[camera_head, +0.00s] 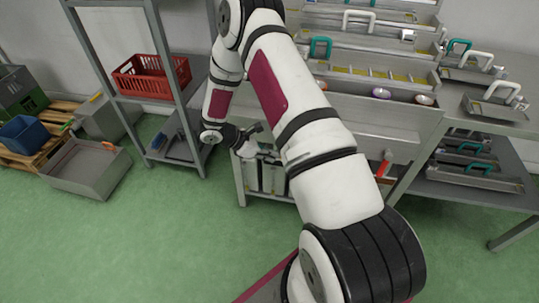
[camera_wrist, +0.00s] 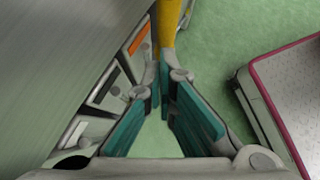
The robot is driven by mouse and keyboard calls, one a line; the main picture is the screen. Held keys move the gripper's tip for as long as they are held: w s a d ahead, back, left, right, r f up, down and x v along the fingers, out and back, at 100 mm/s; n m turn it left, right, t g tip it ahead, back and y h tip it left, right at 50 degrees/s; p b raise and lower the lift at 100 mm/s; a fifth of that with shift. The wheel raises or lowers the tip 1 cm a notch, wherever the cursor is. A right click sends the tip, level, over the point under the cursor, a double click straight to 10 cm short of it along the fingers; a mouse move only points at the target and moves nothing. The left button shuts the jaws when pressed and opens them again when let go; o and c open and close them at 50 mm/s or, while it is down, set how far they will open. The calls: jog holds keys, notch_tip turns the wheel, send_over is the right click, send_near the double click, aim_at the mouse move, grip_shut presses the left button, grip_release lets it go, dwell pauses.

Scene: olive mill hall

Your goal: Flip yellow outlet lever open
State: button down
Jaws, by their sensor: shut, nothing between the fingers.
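The yellow lever (camera_wrist: 168,22) shows at the top edge of the wrist view as an upright yellow bar, just beyond my fingertips; its upper part is cut off. My gripper (camera_wrist: 162,72) has its teal-padded fingers closed together at the tips with nothing held. The tips look very near the lever's lower end; I cannot tell whether they touch. In the head view my gripper (camera_head: 256,130) is at the left front of the steel bench, partly behind my arm. The yellow lever is hidden there.
A steel surface (camera_wrist: 55,55) runs close along the left of the wrist view, with an orange piece (camera_wrist: 138,40) beside it. A red handle (camera_head: 384,164) sticks out from the bench front. A shelf with a red crate (camera_head: 152,84) stands left. Green floor (camera_head: 130,245) is clear in front.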

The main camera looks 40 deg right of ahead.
jog(key=shift+s+d+f+g+h+b, duration=0.25)
jog(key=shift+g+h+b, duration=0.2)
jog(key=shift+b, duration=0.25)
jog(key=s+d+r+n+g+h+b, duration=0.2)
jog(key=s+d+n+g+h+b, duration=0.2)
jog(key=s+d+g+h+b, duration=0.2)
jog(key=shift+s+r+g+h+b, duration=0.2)
jog(key=shift+s+g+h+b, duration=0.15)
jog(key=shift+s+h+b, duration=0.95)
jog(key=shift+w+r+h, duration=0.1)
jog(key=shift+w+h, duration=0.25)
jog(key=shift+w, duration=0.1)
